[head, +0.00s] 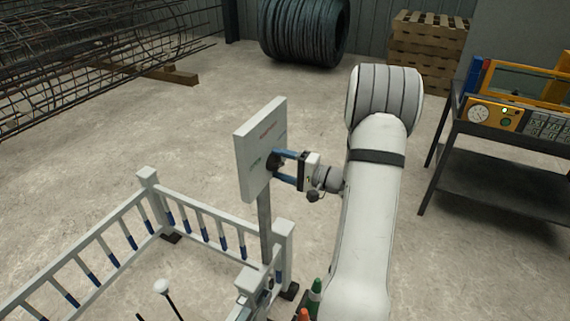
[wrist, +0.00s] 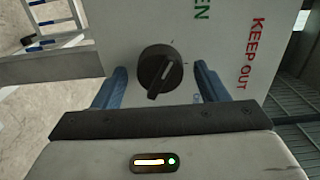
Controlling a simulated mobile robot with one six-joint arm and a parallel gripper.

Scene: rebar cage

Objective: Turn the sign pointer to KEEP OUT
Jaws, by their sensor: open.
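The sign is a white board (head: 258,140) on a grey post, seen at an angle in the head view. A round black pointer knob (wrist: 157,70) with a raised bar sits on its face; it is mostly hidden by my fingers in the head view. Red KEEP OUT lettering (wrist: 252,55) is to the right of the knob in the wrist view, and green letters ending in EN (wrist: 202,8) are above it. The bar lies slanted; which end points is unclear. My gripper (head: 279,166) is open, its blue fingers on either side of the knob, with visible gaps.
A white railing (head: 205,222) with blue bands stands around the post's foot. Green and orange cones (head: 316,290) stand near my arm. A dark workbench (head: 490,180) with an orange panel is at the right. Open concrete floor lies behind the sign.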

